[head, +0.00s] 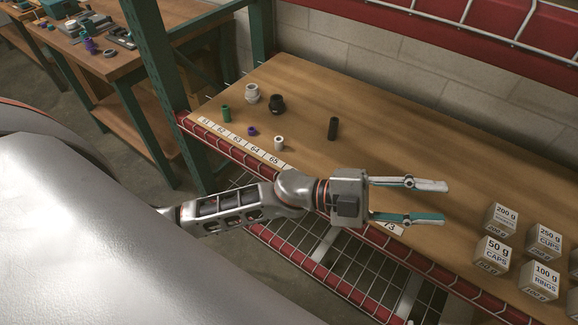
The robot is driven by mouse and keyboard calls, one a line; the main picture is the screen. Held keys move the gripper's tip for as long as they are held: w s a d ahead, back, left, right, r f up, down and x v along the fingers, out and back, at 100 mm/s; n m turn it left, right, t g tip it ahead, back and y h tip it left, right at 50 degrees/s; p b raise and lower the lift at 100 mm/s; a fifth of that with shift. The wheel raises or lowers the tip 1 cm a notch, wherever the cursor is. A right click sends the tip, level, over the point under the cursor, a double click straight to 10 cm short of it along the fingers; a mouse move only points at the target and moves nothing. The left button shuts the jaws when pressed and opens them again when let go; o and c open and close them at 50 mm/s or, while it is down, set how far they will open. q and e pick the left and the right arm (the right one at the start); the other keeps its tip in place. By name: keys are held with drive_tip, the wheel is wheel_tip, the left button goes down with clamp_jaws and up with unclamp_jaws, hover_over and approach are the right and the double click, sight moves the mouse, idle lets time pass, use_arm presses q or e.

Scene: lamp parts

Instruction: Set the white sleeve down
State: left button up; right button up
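A small white sleeve (279,143) stands upright on the wooden shelf near its front edge, behind the numbered label strip. A larger white ringed part (251,93) stands farther back to its left; which of these two is the task's sleeve I cannot tell for certain. My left gripper (444,202) is to the right of both, over the front part of the shelf. Its two fingers are spread wide, with nothing between them. My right gripper is not in view.
A green cylinder (226,114), a purple ring (252,131), a black fitting (277,104) and a tall black cylinder (333,128) stand on the shelf (400,130). Several labelled weight blocks (494,254) are at right. The shelf's middle is clear. A green post (160,80) rises at left.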

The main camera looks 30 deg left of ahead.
use_arm(q)
drive_tip(key=w+a+f+n+t+y, duration=0.4)
drive_tip(key=a+f+n+t+y, duration=0.7)
drive_tip(key=a+f+n, duration=0.4)
drive_tip(key=s+a+f+n+g+y, duration=0.2)
drive_tip(key=s+a+f+n+y, duration=0.1)
drive_tip(key=s+f, duration=0.4)
drive_tip(key=s+a+f+n+g+y, duration=0.3)
drive_tip(key=s+a+f, duration=0.3)
drive_tip(key=f, duration=0.5)
drive_tip(key=shift+s+a+f+n+g+y, duration=0.2)
drive_tip(key=shift+s+f+n+g+y, duration=0.15)
drive_tip(key=shift+n+y, duration=0.2)
